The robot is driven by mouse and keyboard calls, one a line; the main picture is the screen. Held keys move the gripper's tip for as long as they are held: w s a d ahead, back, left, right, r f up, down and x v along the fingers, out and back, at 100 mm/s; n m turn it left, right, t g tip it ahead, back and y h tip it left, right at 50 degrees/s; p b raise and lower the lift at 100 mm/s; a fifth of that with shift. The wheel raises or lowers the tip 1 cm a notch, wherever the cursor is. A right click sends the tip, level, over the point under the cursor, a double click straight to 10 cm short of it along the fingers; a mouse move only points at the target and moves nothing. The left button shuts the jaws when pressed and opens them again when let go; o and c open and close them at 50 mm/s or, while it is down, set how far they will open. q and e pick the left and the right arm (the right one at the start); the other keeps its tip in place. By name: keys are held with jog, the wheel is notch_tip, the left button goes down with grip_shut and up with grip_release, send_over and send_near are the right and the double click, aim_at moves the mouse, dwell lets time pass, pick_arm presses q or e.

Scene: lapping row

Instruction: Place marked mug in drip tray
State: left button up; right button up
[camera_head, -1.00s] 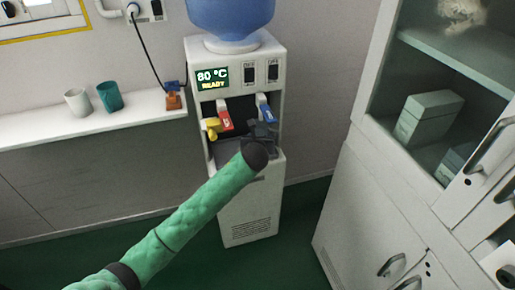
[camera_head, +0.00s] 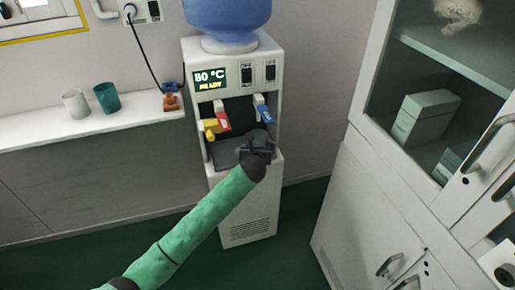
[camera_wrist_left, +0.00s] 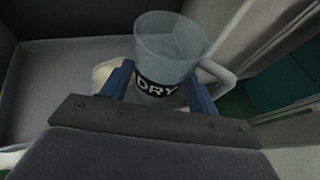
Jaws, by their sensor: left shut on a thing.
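A grey, glassy mug (camera_wrist_left: 168,50) with a black band lettered "DRY" and a handle on its right shows in the left wrist view. My left gripper (camera_wrist_left: 160,92) is shut on it, one blue-padded finger on each side. In the head view my left gripper (camera_head: 258,146) is at the right front of the dispenser's bay, hiding the mug. The dark drip tray (camera_head: 224,156) lies at the bottom of the bay, left of the gripper. A grey flat recess, seemingly the tray (camera_wrist_left: 60,95), lies left of the mug in the wrist view. My right gripper is not in view.
The white water dispenser (camera_head: 250,215) reads "80 °C READY". A red tap (camera_head: 221,116), a blue tap (camera_head: 263,110) and a yellow piece (camera_head: 211,130) overhang the bay. A white mug (camera_head: 75,104) and a teal mug (camera_head: 107,98) stand on the left shelf. A cabinet (camera_head: 365,215) stands right.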

pick_arm(q)
jog(key=o, duration=1.1)
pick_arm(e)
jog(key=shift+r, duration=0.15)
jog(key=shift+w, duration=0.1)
pick_arm(q)
jog(key=shift+r, duration=0.1)
jog(key=d+v, duration=0.1)
jog(key=v, duration=1)
jog(key=s+f+n+g+h, duration=0.1)
jog(key=s+f+n+g, duration=0.1)
jog(key=s+f+n, duration=0.8)
jog(key=s+f+n+g+h, duration=0.1)
jog(key=s+f+n+g, duration=0.1)
jog(key=s+f+n, duration=0.8)
jog(key=s+a+f+n+g, duration=0.1)
jog(key=s+f+n, duration=0.4)
jog(key=s+f, duration=0.1)
jog(key=s+a+f+n+g, duration=0.1)
jog(key=s+a+f+n, duration=0.1)
jog(key=s+f+n, duration=0.3)
jog(key=s+a+f+n, duration=0.2)
jog(key=s+f+n, duration=0.2)
jog(key=s+f, duration=0.3)
jog(key=shift+s+n+g+h, duration=0.4)
jog(key=shift+s, duration=0.4)
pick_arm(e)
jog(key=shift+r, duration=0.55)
